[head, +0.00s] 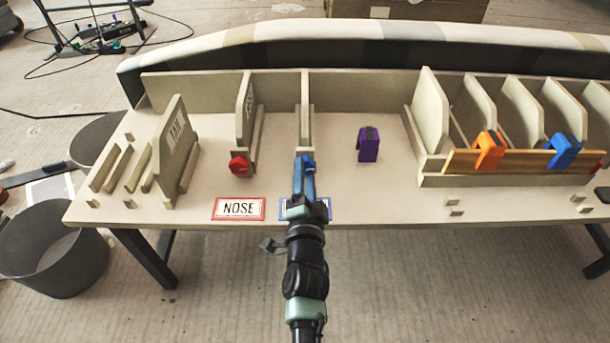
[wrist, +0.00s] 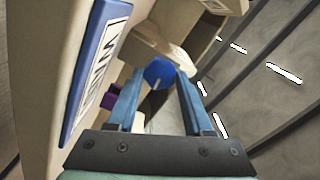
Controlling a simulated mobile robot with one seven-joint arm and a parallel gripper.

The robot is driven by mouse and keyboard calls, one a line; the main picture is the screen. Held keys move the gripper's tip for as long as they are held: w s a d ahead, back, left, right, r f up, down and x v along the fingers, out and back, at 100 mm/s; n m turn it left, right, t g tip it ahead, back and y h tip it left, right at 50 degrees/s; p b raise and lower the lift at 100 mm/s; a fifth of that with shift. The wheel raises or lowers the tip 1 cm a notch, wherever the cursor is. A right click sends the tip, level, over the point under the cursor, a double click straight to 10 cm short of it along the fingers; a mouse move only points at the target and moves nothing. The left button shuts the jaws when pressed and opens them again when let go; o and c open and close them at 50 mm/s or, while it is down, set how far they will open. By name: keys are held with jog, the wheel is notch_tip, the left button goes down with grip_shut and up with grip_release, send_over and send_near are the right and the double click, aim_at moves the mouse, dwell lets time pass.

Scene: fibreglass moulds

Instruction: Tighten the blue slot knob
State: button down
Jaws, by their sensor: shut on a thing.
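The blue slot knob (head: 309,164) is at the front of a narrow upright slot (head: 305,90) in the middle of the bench. In the wrist view the round blue knob (wrist: 158,72) sits between the tips of my blue fingers, with a pale line on its face. My gripper (head: 303,165) reaches over the bench's front edge and is shut on the knob. It also shows in the wrist view (wrist: 160,80). From the head view, my fingers hide part of the knob.
A red knob (head: 239,164) and a NOSE label (head: 239,208) are to the left. A blue-bordered label (wrist: 97,84) lies partly under my arm. A purple clamp (head: 368,144) stands to the right. Orange (head: 489,150) and blue (head: 565,151) clamps sit on a wooden rail further right.

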jog(key=shift+f, duration=0.1)
dwell(0.4)
jog(key=shift+c, duration=1.5)
grip_release()
jog(key=shift+s, duration=0.1)
jog(key=s, duration=1.3)
jog(key=shift+w, duration=0.1)
